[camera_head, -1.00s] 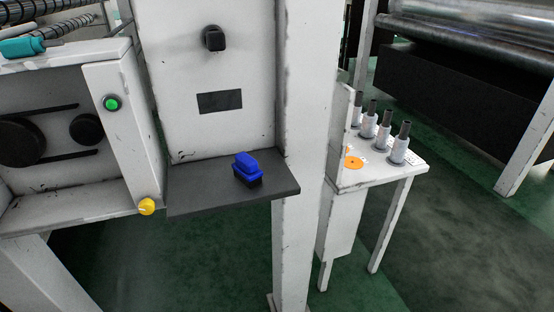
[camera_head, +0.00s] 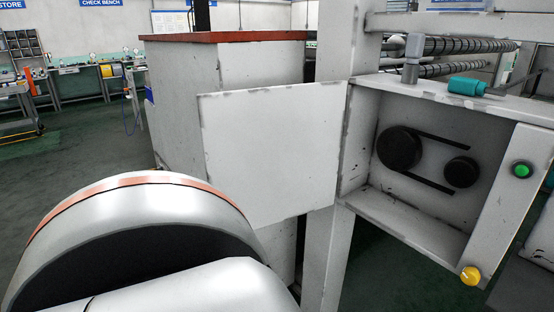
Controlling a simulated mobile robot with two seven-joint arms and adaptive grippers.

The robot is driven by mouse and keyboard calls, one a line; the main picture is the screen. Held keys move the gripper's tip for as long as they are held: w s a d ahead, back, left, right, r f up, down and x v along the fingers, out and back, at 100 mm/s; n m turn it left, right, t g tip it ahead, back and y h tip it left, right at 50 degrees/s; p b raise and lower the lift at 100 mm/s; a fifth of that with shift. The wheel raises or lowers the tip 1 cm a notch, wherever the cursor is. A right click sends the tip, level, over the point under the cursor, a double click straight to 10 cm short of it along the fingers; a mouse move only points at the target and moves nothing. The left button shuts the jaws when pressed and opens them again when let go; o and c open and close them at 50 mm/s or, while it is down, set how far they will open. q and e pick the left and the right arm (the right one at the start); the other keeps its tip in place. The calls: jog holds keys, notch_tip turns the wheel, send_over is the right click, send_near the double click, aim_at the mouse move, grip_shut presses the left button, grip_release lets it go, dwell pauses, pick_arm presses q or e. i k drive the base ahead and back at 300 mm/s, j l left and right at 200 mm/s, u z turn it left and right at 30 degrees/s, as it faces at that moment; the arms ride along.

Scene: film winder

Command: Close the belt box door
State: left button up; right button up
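The belt box (camera_head: 385,203) is at the right, an open-fronted white housing with two black pulleys (camera_head: 400,147) and a dark belt visible inside. Its door (camera_head: 268,152), a flat white panel, is swung wide open to the left from the box's left edge. A large rounded grey and white arm part of mine with an orange-red band fills the lower left, in front of the door's lower left area. No gripper fingers show in the view.
A green button (camera_head: 521,170) and a yellow knob (camera_head: 470,275) sit on the frame right of the box. A teal-handled tool (camera_head: 467,87) lies on top of the box. A white cabinet with a red-brown top (camera_head: 225,37) stands behind the door. Green floor is open at left.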

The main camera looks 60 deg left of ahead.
aim_at(275, 151)
jog(key=k+j+z, duration=0.1)
jog(key=j, duration=0.4)
jog(key=k+j, duration=0.35)
jog(key=j, duration=0.2)
jog(key=k+j+z, duration=0.15)
jog(key=j, duration=0.35)
jog(key=k+j, duration=0.3)
jog(key=j, duration=0.15)
jog(key=k+j+z, duration=0.15)
jog(key=j, duration=0.35)
jog(key=k+j+z, duration=0.1)
jog(key=k+j, duration=0.55)
jog(key=j, duration=0.2)
jog(key=k+j+z, duration=0.15)
jog(key=j, duration=0.2)
jog(key=i+j+z, duration=0.15)
jog(key=k+j, duration=0.05)
